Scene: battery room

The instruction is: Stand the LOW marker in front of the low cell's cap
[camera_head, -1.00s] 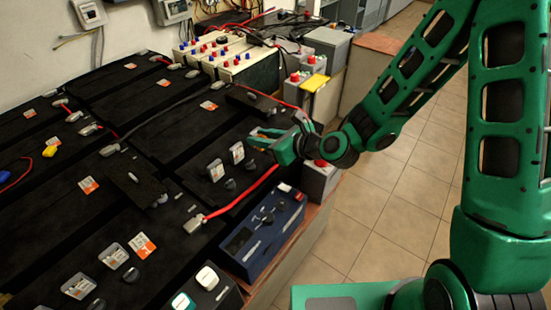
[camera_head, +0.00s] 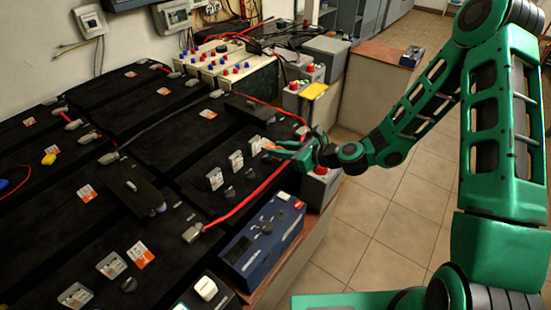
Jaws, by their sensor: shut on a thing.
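My gripper (camera_head: 272,150) is at the right end of the dark battery bank (camera_head: 190,160), above its front right block. Dark round caps, one (camera_head: 250,173) and another (camera_head: 229,193), sit close to these cards. I cannot tell which cap is the low cell's. The fingers partly hide the spot at the held piece.
Tiled floor (camera_head: 400,215) is open at right.

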